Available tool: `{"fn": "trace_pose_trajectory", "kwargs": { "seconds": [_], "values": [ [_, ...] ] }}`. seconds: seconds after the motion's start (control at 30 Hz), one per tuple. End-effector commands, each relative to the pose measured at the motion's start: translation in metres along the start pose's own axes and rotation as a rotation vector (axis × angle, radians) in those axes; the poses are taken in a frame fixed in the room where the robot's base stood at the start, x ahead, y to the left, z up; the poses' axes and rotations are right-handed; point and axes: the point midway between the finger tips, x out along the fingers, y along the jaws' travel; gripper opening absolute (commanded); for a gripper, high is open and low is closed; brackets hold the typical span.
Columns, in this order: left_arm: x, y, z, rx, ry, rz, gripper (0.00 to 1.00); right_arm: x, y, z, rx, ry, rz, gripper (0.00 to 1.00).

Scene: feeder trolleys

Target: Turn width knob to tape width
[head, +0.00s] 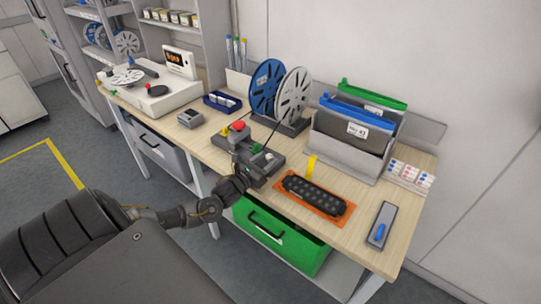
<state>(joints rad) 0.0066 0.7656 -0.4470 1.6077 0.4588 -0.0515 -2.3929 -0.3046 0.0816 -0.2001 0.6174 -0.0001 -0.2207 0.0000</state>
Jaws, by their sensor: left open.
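A small dark grey device (268,169) sits near the front edge of the wooden bench. It carries a small green part (256,148) and a pale part next to it. I cannot tell for sure which part is the width knob, and no width marks can be read. A thin dark strip, possibly the tape, slants from the reels down to this device. My left gripper (246,164) is at the device's front left, open, with its fingers close to the green part. Whether they touch it is too small to tell. My right gripper is not in view.
A red button (238,126) and yellow part stand just behind the gripper. Blue (265,88) and white (293,96) reels stand behind. An orange mat (338,217) with a black feeder, a yellow strip (311,165) and grey bins (350,134) lie to the right. A green drawer (280,242) is below.

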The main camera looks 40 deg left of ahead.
Motion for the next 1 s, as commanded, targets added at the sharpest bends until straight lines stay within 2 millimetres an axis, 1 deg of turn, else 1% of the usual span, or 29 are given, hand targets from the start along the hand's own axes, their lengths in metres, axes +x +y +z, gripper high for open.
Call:
{"fn": "trace_pose_trajectory", "kwargs": {
  "seconds": [0.03, 0.1, 0.2, 0.33, 0.57, 0.87, 0.9, 1.0],
  "values": [
    [0.008, 0.000, 0.002, 0.000, -0.001, 0.001, 0.45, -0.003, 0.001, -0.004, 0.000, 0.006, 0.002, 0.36],
    [0.016, 0.000, 0.001, -0.001, 0.000, 0.002, 0.45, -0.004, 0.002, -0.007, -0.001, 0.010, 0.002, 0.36],
    [0.023, 0.001, 0.001, -0.001, 0.000, 0.001, 0.45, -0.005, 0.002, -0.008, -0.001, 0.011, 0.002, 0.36],
    [0.027, 0.001, -0.001, 0.000, 0.002, 0.000, 0.45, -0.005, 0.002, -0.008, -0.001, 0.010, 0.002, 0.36],
    [0.027, 0.001, -0.001, 0.000, 0.002, 0.000, 0.45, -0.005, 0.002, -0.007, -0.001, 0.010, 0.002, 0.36],
    [0.027, 0.001, -0.001, 0.000, 0.001, 0.000, 0.06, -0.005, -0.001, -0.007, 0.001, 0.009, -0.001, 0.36],
    [0.027, -0.003, -0.001, -0.001, 0.001, 0.000, 0.04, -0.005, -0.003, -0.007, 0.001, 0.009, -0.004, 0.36],
    [0.027, -0.001, -0.001, -0.001, 0.001, 0.004, 0.04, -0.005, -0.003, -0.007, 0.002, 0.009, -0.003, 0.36]
  ]
}}
